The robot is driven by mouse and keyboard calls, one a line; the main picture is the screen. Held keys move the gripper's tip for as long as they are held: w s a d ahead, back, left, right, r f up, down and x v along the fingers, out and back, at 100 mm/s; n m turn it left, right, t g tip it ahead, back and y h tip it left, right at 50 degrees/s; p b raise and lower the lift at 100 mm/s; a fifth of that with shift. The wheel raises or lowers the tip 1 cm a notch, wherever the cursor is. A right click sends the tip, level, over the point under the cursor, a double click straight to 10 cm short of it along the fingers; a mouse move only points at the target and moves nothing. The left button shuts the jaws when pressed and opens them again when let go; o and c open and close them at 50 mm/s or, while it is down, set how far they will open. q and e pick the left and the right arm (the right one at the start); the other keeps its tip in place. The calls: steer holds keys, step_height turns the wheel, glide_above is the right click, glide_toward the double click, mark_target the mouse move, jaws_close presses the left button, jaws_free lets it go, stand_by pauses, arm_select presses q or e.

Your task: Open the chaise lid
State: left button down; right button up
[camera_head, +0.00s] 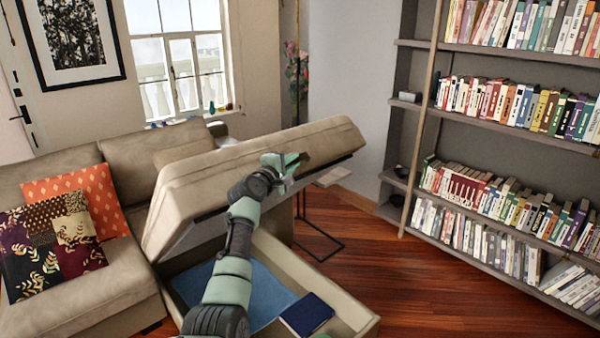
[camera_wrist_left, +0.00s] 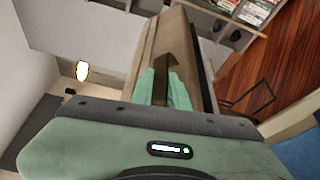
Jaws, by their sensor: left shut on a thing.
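The beige chaise lid (camera_head: 255,165) is tilted up over its storage box (camera_head: 358,318), so the box stands open at the front. My left gripper (camera_head: 290,168) is shut on the lid near its front edge, with my arm reaching up across the box. In the left wrist view, the gripper (camera_wrist_left: 165,85) is at the edge of the lid (camera_wrist_left: 165,38). Inside the box lie a blue cloth (camera_head: 262,292) and a dark blue book (camera_head: 307,315). My arm hides part of the inside. My right gripper is not in view.
The sofa seat (camera_head: 95,275) with an orange cushion (camera_head: 95,195) and a patterned cushion (camera_head: 50,245) is at left. A tall bookshelf (camera_head: 400,150) stands at right. A thin dark metal frame (camera_head: 325,240) stands behind the box. Wood floor (camera_head: 440,290) between box and shelf is clear.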

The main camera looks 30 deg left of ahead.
arm_select(q)
steer(key=shift+w+a+r, duration=0.1)
steer(key=shift+a+r, duration=0.25)
steer(key=shift+a, duration=0.05)
steer(key=c, duration=1.4)
jaws_free()
